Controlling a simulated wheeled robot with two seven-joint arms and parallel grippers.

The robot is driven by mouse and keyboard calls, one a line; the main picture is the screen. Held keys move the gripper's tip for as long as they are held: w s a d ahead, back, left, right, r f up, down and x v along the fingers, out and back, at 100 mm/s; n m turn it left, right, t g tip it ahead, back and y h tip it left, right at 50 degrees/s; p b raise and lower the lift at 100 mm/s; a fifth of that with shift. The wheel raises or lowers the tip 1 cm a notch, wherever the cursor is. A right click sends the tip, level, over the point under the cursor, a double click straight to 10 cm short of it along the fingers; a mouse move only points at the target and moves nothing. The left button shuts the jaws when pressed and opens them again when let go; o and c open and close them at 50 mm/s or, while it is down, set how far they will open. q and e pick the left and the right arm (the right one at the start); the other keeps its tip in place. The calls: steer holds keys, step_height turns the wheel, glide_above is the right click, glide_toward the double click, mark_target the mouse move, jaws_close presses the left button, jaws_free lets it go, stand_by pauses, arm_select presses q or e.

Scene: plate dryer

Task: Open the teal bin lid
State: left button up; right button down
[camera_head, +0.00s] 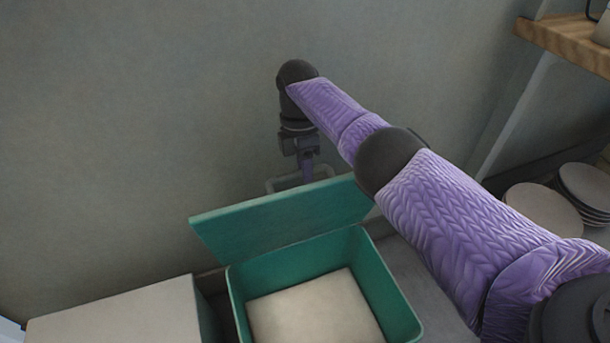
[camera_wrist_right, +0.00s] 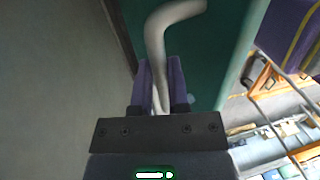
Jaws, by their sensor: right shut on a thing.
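The teal bin (camera_head: 385,285) stands open at the bottom centre of the head view, with a pale surface visible inside. Its teal lid (camera_head: 280,222) is raised on the far side and tilted up towards the wall. The lid also shows in the right wrist view (camera_wrist_right: 215,60). My right gripper (camera_head: 307,172) is behind the lid's upper edge, pointing down. In the right wrist view my right gripper (camera_wrist_right: 160,90) is shut on the pale curved handle (camera_wrist_right: 155,40) of the lid. The handle shows partly in the head view (camera_head: 285,183). My left gripper is not in view.
A grey wall (camera_head: 140,130) rises close behind the lid and my right gripper. A pale-topped box (camera_head: 120,315) stands left of the bin. Stacked plates (camera_head: 545,208) are at the right, below a wooden shelf (camera_head: 565,42). My right arm spans the right side.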

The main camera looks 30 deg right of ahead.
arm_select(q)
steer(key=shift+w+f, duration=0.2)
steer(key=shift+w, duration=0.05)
arm_select(e)
steer(key=shift+w+f, duration=0.1)
steer(key=shift+f, duration=0.05)
steer(key=c, duration=0.6)
jaws_free()
steer(key=shift+d, duration=0.1)
steer(key=shift+w, duration=0.1)
arm_select(q)
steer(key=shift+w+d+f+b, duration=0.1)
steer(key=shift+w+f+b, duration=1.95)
steer(key=shift+b, duration=0.65)
arm_select(e)
steer(key=shift+w+d+r, duration=0.1)
steer(key=shift+w+r, duration=0.2)
steer(key=shift+r, duration=1.3)
steer(key=shift+w+d+r, duration=0.1)
steer(key=shift+w+r, duration=0.25)
steer(key=shift+r, duration=1.3)
steer(key=shift+w+r, duration=0.3)
steer(key=shift+r, duration=1.3)
